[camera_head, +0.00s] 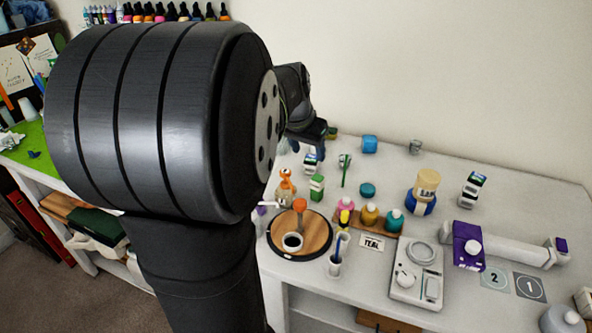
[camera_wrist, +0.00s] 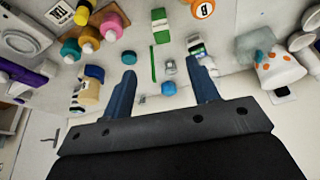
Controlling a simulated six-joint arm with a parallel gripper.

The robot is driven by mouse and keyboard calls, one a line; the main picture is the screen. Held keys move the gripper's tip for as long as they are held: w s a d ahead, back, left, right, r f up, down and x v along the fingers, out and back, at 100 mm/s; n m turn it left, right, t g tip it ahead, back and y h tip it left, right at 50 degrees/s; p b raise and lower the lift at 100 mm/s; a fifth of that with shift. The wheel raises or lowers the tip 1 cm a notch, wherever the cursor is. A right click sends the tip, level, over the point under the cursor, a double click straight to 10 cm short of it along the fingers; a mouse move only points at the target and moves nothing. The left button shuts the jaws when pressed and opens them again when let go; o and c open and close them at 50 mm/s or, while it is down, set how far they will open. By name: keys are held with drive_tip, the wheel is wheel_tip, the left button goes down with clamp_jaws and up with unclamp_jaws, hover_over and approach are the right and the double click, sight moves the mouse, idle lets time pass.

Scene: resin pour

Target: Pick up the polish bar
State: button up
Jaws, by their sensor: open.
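The green block with a white band (camera_head: 316,187) looks most like the polish bar, though I cannot read a label. It stands on the white table left of centre and shows at the top of the wrist view (camera_wrist: 160,25). My gripper (camera_head: 308,147) is above the table's back left, beyond the block in the head view. Its two blue fingers (camera_wrist: 162,70) are apart and nothing is held between them. A small green-and-tan item (camera_head: 332,133) sits just right of the gripper in the head view, partly hidden.
A black-and-white box (camera_head: 311,165), a green stick (camera_head: 345,172) and a blue jar (camera_head: 369,144) are nearby. A round wooden board (camera_head: 318,232) with a cup, several colour bottles (camera_head: 370,214) and a scale (camera_head: 417,285) crowd the front. The back right is clearer.

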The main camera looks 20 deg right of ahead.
sight(317, 185)
drive_tip(key=x, duration=1.8)
drive_tip(key=shift+w+d+f, duration=0.1)
drive_tip(key=shift+f, duration=0.2)
drive_tip(key=shift+c, duration=0.4)
drive_tip(key=c, duration=1.1)
